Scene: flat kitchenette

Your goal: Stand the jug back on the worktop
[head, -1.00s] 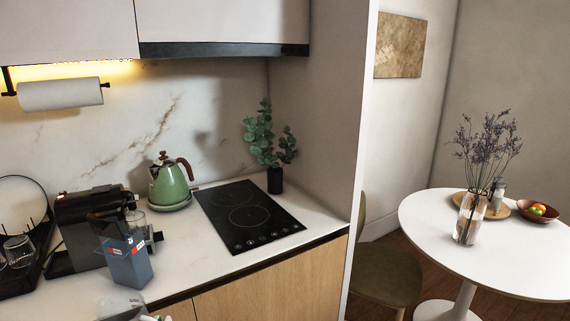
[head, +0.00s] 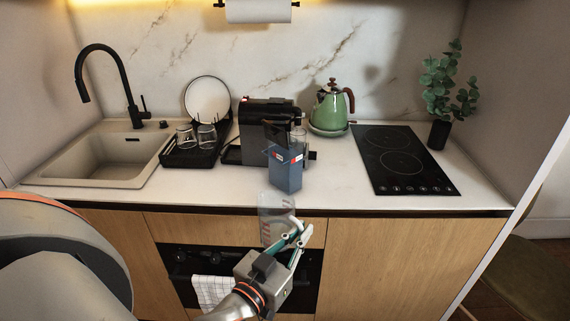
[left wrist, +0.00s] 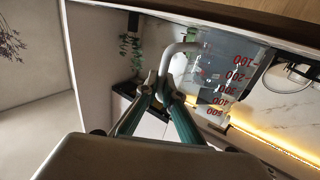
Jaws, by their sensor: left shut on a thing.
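The jug (head: 273,212) is clear, with red markings. In the head view it is held roughly upright at the worktop's front edge, partly over the wooden fronts. I cannot tell whether any of it is above the worktop (head: 340,184). My left gripper (head: 292,237) is shut on its handle from the front right. In the left wrist view the gripper (left wrist: 163,88) closes on the pale curved handle, and the jug (left wrist: 225,75) shows red numbers on its wall. My right gripper is in neither view.
A blue box (head: 287,174) stands just behind the jug, before a black coffee machine (head: 262,125). A green kettle (head: 330,108), hob (head: 402,160), glass rack (head: 190,153) and sink (head: 105,155) line the worktop. Bare worktop lies between the blue box and hob.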

